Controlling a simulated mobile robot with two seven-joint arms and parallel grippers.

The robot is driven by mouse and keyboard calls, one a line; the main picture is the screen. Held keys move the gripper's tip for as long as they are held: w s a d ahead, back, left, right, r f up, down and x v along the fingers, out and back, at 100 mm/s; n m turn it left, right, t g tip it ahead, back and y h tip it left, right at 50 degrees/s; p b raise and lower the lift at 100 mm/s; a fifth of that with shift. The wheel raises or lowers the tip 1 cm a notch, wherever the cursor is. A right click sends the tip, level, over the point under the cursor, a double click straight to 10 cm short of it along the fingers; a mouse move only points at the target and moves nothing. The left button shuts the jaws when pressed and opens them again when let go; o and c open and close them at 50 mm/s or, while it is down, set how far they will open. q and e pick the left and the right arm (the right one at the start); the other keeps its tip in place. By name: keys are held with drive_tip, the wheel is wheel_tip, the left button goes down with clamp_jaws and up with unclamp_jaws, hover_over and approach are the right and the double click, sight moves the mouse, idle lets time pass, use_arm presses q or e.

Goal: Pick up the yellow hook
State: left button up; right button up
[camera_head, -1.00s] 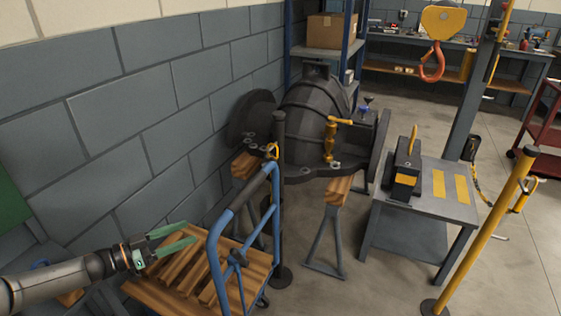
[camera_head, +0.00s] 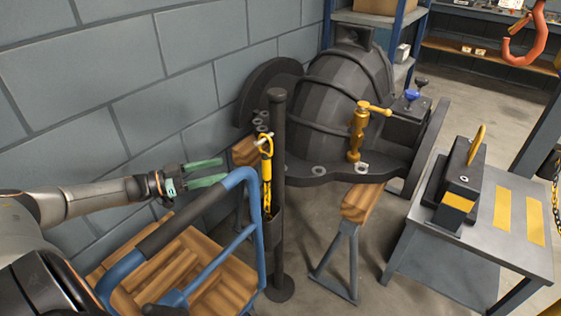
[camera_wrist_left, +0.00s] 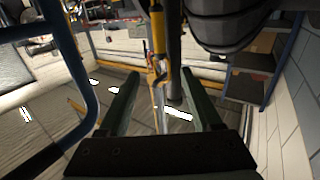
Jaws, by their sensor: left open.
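The yellow hook (camera_head: 266,172) hangs upright from a peg near the top of the black post (camera_head: 278,230), its lower end by a dark holder. In the left wrist view the yellow hook (camera_wrist_left: 158,32) is ahead, near the line between the two fingers. My left gripper (camera_head: 223,170) is open and empty, its green fingers pointing right at about the height of the hook. A visible gap separates the fingertips from the hook. My right gripper is not in view.
A blue-framed cart (camera_head: 250,210) with a wooden deck stands just below my left gripper. A large dark casing (camera_head: 325,105) on trestles is behind the post. A grey table (camera_head: 515,245) stands at right, and a block wall (camera_head: 140,95) behind.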

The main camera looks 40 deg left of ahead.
sight(266, 159)
use_arm(q)
drive_tip(key=b+x, duration=0.2)
drive_tip(key=x, duration=1)
drive_tip(key=shift+w+d, duration=0.15)
drive_tip(key=shift+w, duration=0.05)
drive_tip(key=shift+r, duration=0.15)
clamp_jaws()
idle(0.4)
